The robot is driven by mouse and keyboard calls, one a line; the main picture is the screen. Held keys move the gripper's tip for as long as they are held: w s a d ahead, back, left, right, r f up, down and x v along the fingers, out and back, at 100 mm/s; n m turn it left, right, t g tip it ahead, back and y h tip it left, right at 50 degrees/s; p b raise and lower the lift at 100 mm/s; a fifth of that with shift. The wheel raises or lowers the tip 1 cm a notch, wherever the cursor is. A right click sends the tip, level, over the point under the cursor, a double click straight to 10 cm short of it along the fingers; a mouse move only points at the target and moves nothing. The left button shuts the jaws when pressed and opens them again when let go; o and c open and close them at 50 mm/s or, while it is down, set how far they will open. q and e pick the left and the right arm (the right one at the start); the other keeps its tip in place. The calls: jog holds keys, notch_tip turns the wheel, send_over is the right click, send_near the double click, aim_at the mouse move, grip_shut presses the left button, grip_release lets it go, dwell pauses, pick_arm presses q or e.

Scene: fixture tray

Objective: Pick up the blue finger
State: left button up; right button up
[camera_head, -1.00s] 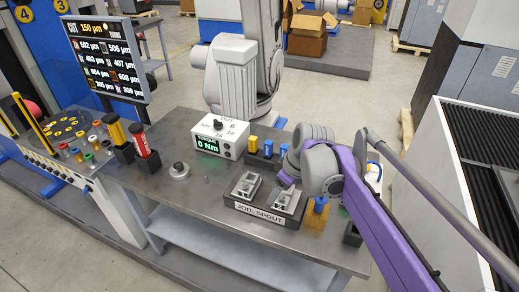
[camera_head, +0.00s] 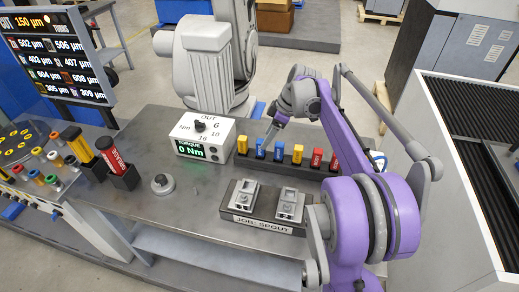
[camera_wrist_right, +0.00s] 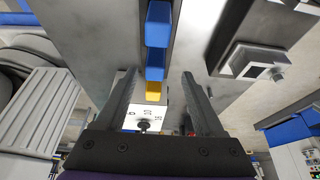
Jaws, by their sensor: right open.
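Two blue fingers stand upright side by side in a dark rack (camera_head: 307,167): the left blue finger (camera_head: 260,148) and the right blue finger (camera_head: 279,150). In the right wrist view, one blue finger (camera_wrist_right: 158,24) is at the top and the other blue finger (camera_wrist_right: 155,64) is lower, near the line between my fingertips. My right gripper (camera_head: 269,135) is open and empty, with its tips close to the two blue fingers; it also shows in the wrist view (camera_wrist_right: 158,76). I cannot tell whether it touches either. My left gripper is not in view.
Yellow fingers (camera_head: 242,145) and red fingers (camera_head: 316,158) share the rack. The torque box (camera_head: 205,140) stands just left of it. The JOB: SPOUT fixture (camera_head: 262,222) lies in front.

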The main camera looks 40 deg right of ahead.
aim_at(261, 151)
jog(key=x, duration=0.6)
jog(key=shift+w+d+f, duration=0.15)
jog(key=shift+w+f, duration=0.1)
jog(key=shift+w, duration=0.15)
jog(key=shift+c, duration=0.2)
grip_shut()
